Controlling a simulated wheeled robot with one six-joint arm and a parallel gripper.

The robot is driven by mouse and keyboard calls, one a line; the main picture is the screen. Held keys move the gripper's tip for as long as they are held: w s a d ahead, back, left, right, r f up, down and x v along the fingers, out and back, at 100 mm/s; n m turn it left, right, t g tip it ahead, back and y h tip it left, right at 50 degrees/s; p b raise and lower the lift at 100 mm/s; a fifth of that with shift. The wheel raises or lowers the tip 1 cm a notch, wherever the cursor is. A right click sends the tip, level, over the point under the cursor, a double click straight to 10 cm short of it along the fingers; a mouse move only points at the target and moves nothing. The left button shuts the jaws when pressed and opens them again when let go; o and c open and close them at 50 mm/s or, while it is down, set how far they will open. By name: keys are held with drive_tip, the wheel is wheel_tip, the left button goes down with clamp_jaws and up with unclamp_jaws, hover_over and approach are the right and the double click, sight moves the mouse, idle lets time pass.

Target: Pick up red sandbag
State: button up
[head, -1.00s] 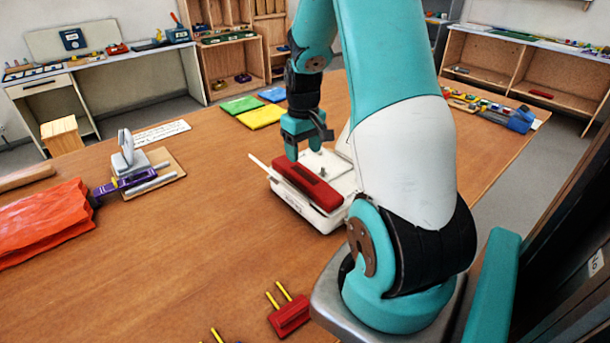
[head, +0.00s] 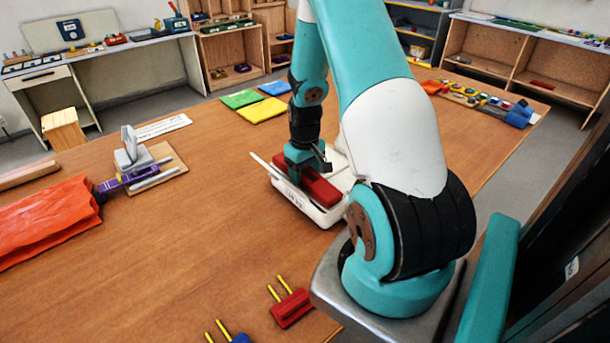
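A long dark-red piece (head: 321,191), which looks like the red sandbag, lies on a white tray-like device (head: 325,216) in the middle of the wooden table. My gripper (head: 305,172) is down at the left, far part of the red piece, and its fingers overlap that piece in the picture. The fingertips are too small and partly hidden, so I cannot tell whether they are closed on it. The red piece appears to rest in the white device.
Green (head: 240,98), yellow (head: 262,110) and blue (head: 274,88) flat pieces lie beyond. A large orange bag (head: 45,218) and a grey-purple device (head: 130,165) are left. A red block with yellow pegs (head: 291,308) is in front. The table's middle left is clear.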

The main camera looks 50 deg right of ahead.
drive_tip(key=c, duration=0.6)
drive_tip(key=shift+r, duration=0.1)
